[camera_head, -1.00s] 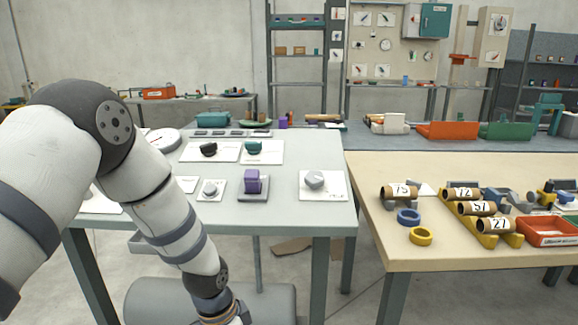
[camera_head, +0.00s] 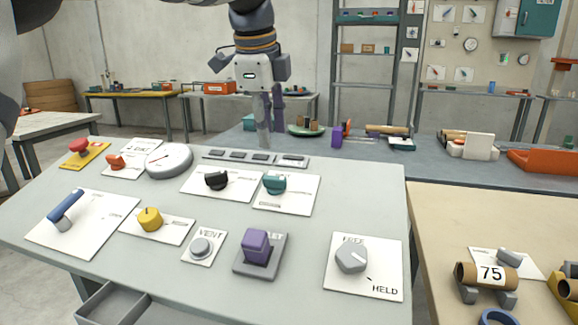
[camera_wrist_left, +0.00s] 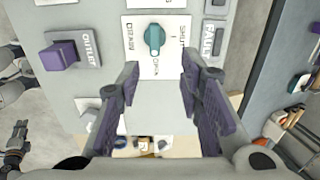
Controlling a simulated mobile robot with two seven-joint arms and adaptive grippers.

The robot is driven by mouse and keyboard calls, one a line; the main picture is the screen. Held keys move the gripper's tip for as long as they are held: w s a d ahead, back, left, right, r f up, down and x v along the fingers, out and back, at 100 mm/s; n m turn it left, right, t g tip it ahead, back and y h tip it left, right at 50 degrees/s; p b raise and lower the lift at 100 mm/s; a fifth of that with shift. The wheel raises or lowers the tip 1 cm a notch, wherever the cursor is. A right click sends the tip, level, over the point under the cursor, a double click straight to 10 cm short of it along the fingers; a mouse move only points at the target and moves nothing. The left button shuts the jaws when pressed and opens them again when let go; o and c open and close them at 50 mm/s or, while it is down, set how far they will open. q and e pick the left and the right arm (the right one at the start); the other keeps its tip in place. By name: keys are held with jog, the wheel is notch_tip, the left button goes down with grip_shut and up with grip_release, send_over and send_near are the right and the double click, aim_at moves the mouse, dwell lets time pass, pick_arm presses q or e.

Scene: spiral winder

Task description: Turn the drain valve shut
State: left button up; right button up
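The drain valve is a teal knob (camera_head: 274,182) on a white plate at the back of the grey bench. In the left wrist view the teal knob (camera_wrist_left: 154,40) sits beside the lettering DRAIN, with OPEN below it and SHUT to its right. Its grip lies roughly in line with OPEN. My left gripper (camera_head: 266,138) hangs above and behind the knob in the head view, pointing down and apart from it. In the left wrist view my left gripper (camera_wrist_left: 158,82) has its fingers spread and empty. My right gripper (camera_wrist_left: 18,135) seems to show small at the lower left; its state is unclear.
Around it are a black knob (camera_head: 216,180), a purple outlet block (camera_head: 257,247), a grey knob (camera_head: 351,259), a yellow knob (camera_head: 150,219), a blue lever (camera_head: 65,206) and a round gauge (camera_head: 169,161). A tan table (camera_head: 450,215) stands at right.

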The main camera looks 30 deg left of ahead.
aim_at(274, 177)
pick_arm(q)
jog(key=x, duration=1)
jog(key=shift+s+f, duration=0.25)
jog(key=shift+f, duration=0.25)
jog(key=shift+c, duration=0.5)
grip_shut()
